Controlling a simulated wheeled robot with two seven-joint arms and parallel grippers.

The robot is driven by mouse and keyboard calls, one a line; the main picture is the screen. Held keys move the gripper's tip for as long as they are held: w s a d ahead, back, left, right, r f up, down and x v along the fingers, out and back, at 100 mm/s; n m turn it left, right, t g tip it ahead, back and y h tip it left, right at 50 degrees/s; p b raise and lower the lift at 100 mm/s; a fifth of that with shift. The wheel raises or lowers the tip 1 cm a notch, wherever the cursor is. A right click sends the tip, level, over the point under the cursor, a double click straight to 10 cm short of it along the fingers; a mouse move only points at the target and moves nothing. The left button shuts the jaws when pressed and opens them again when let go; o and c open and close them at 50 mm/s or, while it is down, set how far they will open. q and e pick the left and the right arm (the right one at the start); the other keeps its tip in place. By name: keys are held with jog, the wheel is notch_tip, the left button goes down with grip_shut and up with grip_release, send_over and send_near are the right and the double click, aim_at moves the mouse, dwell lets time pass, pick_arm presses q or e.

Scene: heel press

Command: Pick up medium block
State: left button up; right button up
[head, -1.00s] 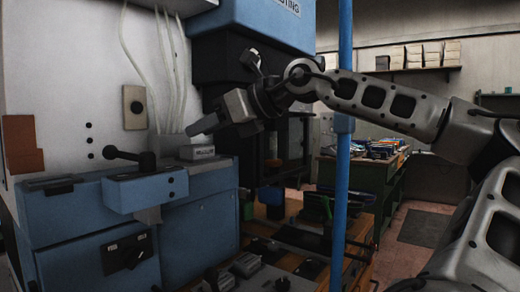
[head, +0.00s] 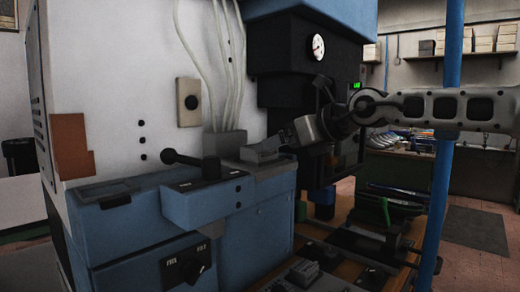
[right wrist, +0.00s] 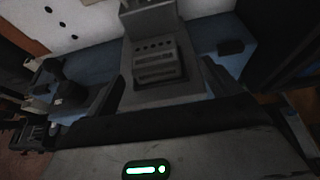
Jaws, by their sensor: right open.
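A small grey block (head: 262,153) rests on the grey ledge at the right end of the blue machine housing. I cannot tell for sure that it is the medium block. My right gripper (head: 284,139) comes in from the right, just above and to the right of this block, open and apparently empty. Its fingers are partly hidden by its own body. In the right wrist view a grey slotted block (right wrist: 160,64) lies ahead of the gripper, apparently the same one. My left gripper is not in view.
A black lever (head: 190,158) stands on the blue housing (head: 215,200) left of the block. Other small grey pieces (head: 303,270) lie on the lower bench. A blue post (head: 446,190) stands at the right, by my right arm. A dark press head with a gauge (head: 318,46) hangs behind.

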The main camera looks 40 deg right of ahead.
jog(key=shift+a+r+p+x, duration=0.15)
jog(key=shift+p+x, duration=0.35)
jog(key=shift+x, duration=0.65)
jog(key=shift+a+r+p+x, duration=0.15)
jog(key=shift+p+x, duration=0.35)
jog(key=shift+x, duration=0.65)
jog(key=shift+w+a+f, duration=0.1)
jog(key=shift+w+f, duration=0.2)
jog(key=shift+w, duration=0.35)
jog(key=shift+r, duration=0.1)
jog(key=c, duration=1.3)
